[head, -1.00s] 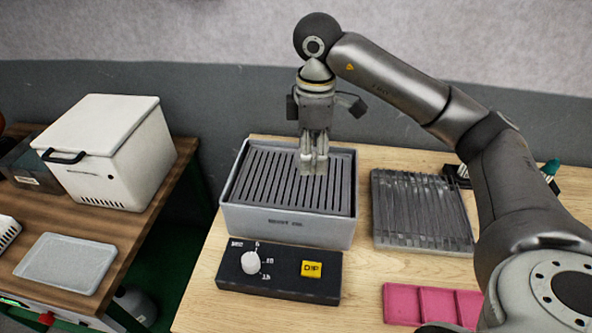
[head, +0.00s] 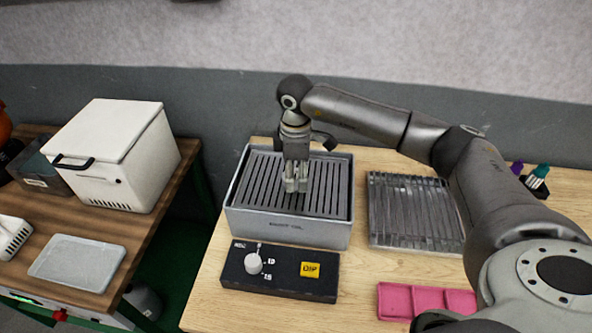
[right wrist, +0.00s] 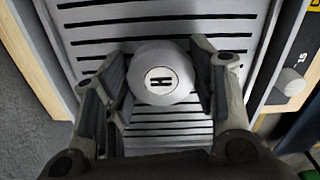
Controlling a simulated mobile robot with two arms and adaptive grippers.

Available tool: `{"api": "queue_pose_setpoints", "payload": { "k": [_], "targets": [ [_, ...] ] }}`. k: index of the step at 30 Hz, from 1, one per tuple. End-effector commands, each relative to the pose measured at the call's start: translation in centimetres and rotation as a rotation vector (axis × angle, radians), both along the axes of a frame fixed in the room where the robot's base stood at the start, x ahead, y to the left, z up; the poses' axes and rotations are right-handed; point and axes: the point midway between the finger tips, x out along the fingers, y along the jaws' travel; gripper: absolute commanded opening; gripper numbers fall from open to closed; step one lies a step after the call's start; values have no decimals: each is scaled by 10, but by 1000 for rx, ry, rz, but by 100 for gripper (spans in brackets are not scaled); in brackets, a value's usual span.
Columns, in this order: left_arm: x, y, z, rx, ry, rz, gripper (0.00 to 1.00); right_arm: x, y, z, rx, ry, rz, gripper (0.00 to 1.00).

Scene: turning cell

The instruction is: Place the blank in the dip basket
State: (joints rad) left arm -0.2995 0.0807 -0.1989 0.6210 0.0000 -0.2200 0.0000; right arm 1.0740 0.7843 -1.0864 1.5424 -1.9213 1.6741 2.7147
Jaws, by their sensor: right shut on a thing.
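The blank is a round pale grey piece (right wrist: 165,75) with a dark H mark on its end, seen in the right wrist view. My right gripper (right wrist: 163,88) is shut on it, with fingers on both sides. In the head view my right gripper (head: 296,184) points down over the slatted grey dip basket (head: 246,190), set in a grey box-shaped tank (head: 290,228). The fingers mostly hide the blank there. I cannot tell whether the blank touches the slats. My left gripper is not in view.
A black control box (head: 280,272) with a white knob and yellow DIP button stands in front of the tank. A slatted grey rack (head: 412,243) and a pink tray (head: 400,300) are to the right. A white lidded box (head: 120,160) stands on the left table.

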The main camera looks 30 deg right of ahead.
Motion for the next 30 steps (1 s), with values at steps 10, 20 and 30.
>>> {"api": "queue_pose_setpoints", "payload": {
  "k": [10,20,30],
  "targets": [
    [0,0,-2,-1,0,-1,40,0,0,-3,1,0,0,70],
    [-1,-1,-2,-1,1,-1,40,0,0,-2,1,0,0,74],
    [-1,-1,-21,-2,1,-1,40,2,1,40,3,-7,1,74]
  ]
}}
